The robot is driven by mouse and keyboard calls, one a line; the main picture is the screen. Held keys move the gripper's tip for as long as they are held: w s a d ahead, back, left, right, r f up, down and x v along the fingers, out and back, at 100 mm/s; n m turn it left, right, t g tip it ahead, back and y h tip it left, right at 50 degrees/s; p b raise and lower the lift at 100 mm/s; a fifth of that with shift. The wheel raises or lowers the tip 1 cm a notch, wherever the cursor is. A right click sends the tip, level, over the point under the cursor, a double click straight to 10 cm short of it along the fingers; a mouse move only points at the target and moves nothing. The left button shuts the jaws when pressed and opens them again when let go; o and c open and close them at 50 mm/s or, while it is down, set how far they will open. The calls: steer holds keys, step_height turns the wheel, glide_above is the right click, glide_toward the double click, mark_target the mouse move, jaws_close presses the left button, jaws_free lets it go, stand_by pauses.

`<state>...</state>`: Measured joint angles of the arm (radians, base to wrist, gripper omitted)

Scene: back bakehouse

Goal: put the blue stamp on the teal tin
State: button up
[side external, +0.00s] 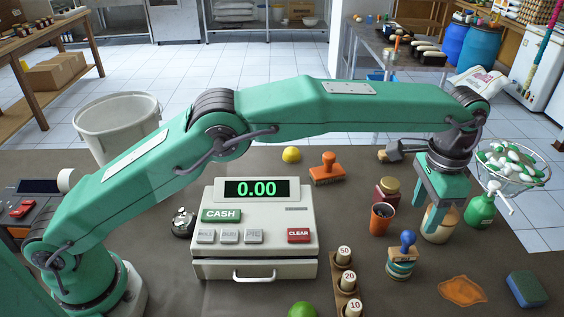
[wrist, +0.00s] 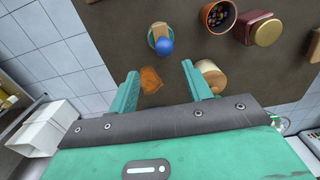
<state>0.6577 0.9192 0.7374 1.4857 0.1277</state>
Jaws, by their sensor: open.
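The blue stamp (side external: 408,240) has a round blue knob and stands upright at the front right of the counter. It appears to rest on the teal tin (side external: 401,268), a short round tin with teal and cream bands. In the wrist view the blue stamp (wrist: 166,46) shows ahead of my fingers, with its base and the tin's edge partly hidden under the knob. My gripper (side external: 442,204) is open and empty, above and behind the stamp, apart from it. In the wrist view my gripper (wrist: 160,69) has its two fingers spread wide.
A cream jar (side external: 437,226) stands beneath and close to my fingers. A terracotta pot (side external: 382,220), red jar (side external: 387,190) and green bottle (side external: 480,211) are near. An orange patch (side external: 461,291) and blue sponge (side external: 526,289) lie in front. The cash register (side external: 258,250) stands left.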

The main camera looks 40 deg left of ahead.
steer(key=shift+a+r, duration=0.1)
steer(key=shift+r, duration=0.1)
stand_by(0.5)
steer(key=shift+a+r, duration=0.25)
steer(key=s+a+r+n+t, duration=0.1)
steer(key=s+a+r, duration=0.1)
steer(key=a+r, duration=0.45)
steer(key=s+a+r+n+t+h, duration=0.1)
steer(key=s+a+r+n, duration=0.15)
steer(key=a, duration=0.65)
steer(key=s+a+r+n+t, duration=0.1)
steer(key=s+a+r, duration=0.2)
steer(key=a+r, duration=0.35)
steer(key=s+a+f+n+t, duration=0.1)
steer(key=s+a+f, duration=0.2)
steer(key=s+a, duration=0.2)
steer(key=s+a+f+n, duration=0.2)
steer(key=s+a, duration=0.3)
steer(key=s, duration=0.3)
steer(key=s+a+f+n+t+y, duration=0.1)
steer(key=s+a+f, duration=0.2)
steer(key=s+a, duration=0.2)
steer(key=shift+s+a+f+t, duration=0.3)
steer(key=shift+s+a+f, duration=0.1)
steer(key=shift+s, duration=0.55)
